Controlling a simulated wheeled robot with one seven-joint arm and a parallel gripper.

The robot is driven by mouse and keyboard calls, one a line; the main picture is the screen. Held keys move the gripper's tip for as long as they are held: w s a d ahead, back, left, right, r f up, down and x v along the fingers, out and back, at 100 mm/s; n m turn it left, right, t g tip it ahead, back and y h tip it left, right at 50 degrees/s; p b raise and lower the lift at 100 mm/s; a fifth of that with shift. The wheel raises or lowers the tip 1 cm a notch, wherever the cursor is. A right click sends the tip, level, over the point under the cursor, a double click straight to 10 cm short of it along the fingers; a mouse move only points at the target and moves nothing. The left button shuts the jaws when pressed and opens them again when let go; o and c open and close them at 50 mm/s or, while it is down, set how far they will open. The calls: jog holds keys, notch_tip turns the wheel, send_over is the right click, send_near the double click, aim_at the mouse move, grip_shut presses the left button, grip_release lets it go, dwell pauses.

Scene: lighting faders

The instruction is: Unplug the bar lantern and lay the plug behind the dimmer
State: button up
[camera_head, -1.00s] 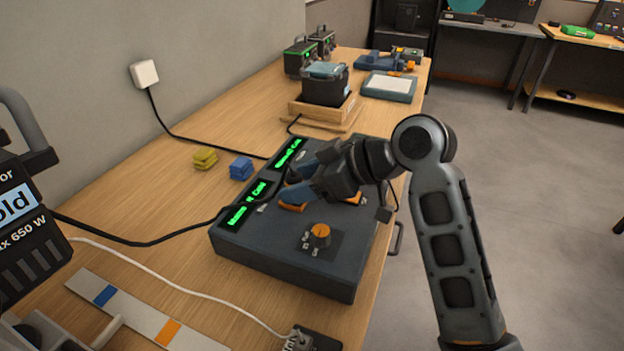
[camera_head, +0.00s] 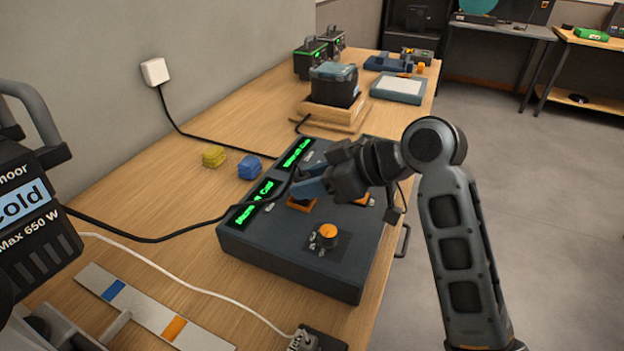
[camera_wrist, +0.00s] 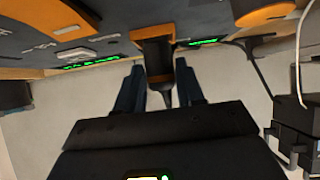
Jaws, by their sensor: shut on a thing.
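The dark dimmer (camera_head: 285,262) sits on the wooden bench, with two green displays and an orange knob (camera_head: 328,231). My gripper (camera_head: 308,188) is above its middle, shut on a black plug with an orange band, seen between the fingers in the wrist view (camera_wrist: 157,58). A black cord (camera_head: 150,240) runs from the plug side toward a black lantern (camera_head: 35,230) at the left edge, labelled "Cold" and "Max 650 W". I cannot tell from its label whether this is the bar lantern. My fingers hide most of the plug in the head view.
Yellow (camera_head: 214,156) and blue (camera_head: 250,167) blocks lie behind the dimmer. A second black cord runs from the wall socket (camera_head: 155,71) toward the dimmer. A black box (camera_head: 334,88) stands in a wooden tray. Bare bench lies between the blocks and the lantern cord.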

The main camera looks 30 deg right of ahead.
aim_at(311, 177)
jog(key=shift+r, duration=0.3)
jog(key=shift+r+p, duration=2.1)
